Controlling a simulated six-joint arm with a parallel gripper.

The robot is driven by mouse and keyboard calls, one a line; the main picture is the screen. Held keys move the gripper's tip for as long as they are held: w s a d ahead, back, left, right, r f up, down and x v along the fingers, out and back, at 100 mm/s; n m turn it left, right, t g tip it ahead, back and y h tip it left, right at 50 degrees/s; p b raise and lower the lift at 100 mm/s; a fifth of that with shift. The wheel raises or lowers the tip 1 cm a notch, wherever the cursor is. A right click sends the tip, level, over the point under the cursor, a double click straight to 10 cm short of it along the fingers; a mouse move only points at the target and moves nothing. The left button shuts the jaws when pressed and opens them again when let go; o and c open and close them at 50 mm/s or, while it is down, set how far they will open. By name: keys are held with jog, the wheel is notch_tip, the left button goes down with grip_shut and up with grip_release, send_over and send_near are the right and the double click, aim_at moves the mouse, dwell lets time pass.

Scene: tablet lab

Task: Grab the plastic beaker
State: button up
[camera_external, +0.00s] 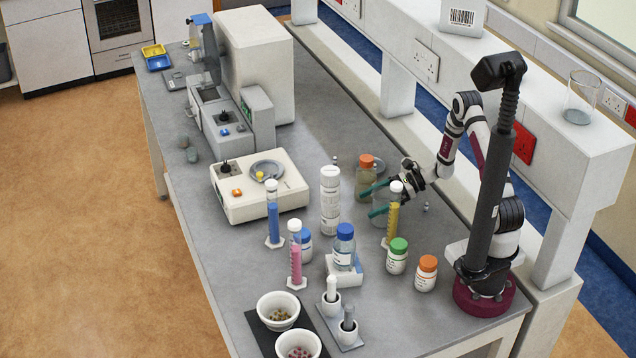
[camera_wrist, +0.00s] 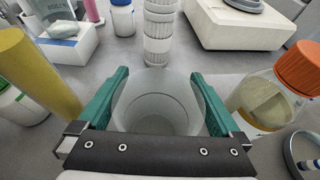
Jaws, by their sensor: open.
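The plastic beaker (camera_wrist: 157,112) is clear and frosted and stands upright on the bench. In the wrist view it is between the two teal fingers of my gripper (camera_wrist: 160,74). The fingers are spread on its left and right sides, close to the wall; I cannot tell if they touch it. In the external view my gripper (camera_external: 367,201) is open around the faint beaker (camera_external: 380,213), between the orange-capped bottle and the yellow cylinder. The beaker is partly hidden there by the fingers and the cylinder.
An orange-capped bottle (camera_wrist: 268,98) stands close on the right in the wrist view, and a yellow cylinder (camera_wrist: 38,72) on the left. A white stacked container (camera_wrist: 160,30) is beyond. A clear glass vessel (camera_external: 580,100) stands on the shelf.

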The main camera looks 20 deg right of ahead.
jog(key=c, duration=0.9)
